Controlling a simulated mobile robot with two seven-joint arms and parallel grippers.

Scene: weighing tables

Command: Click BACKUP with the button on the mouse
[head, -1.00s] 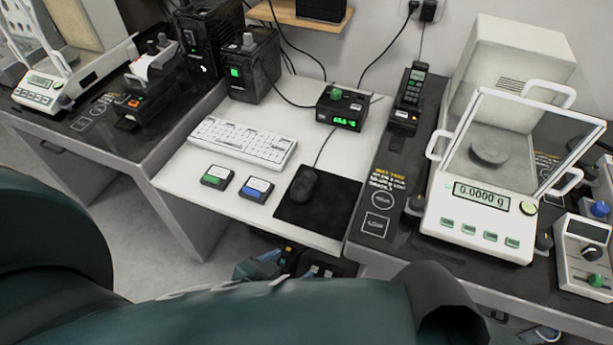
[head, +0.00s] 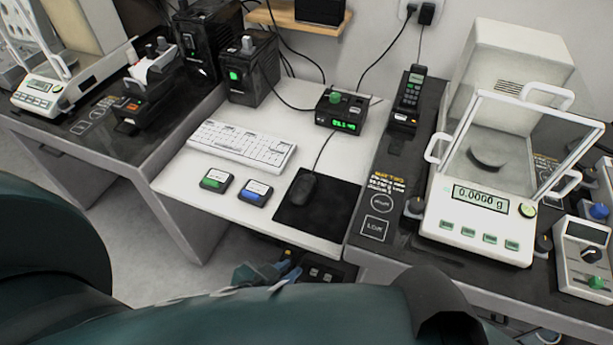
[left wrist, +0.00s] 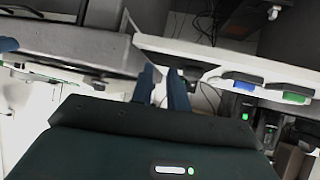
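The black mouse (head: 303,187) lies on a dark mouse pad (head: 330,212) at the right front of the white desk. I see no screen and nothing readable as BACKUP. My left gripper (head: 268,272) is low in front of the desk's front edge, apart from the mouse and partly hidden by my own body. In the left wrist view its two blue fingers (left wrist: 161,80) stand a little apart with nothing seen between them. My right gripper is not in view.
A white keyboard (head: 242,145), a green-topped block (head: 216,180) and a blue-topped block (head: 256,191) are left of the mouse. A black box with a green display (head: 343,112) stands behind it. A balance (head: 480,200) stands on the right table.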

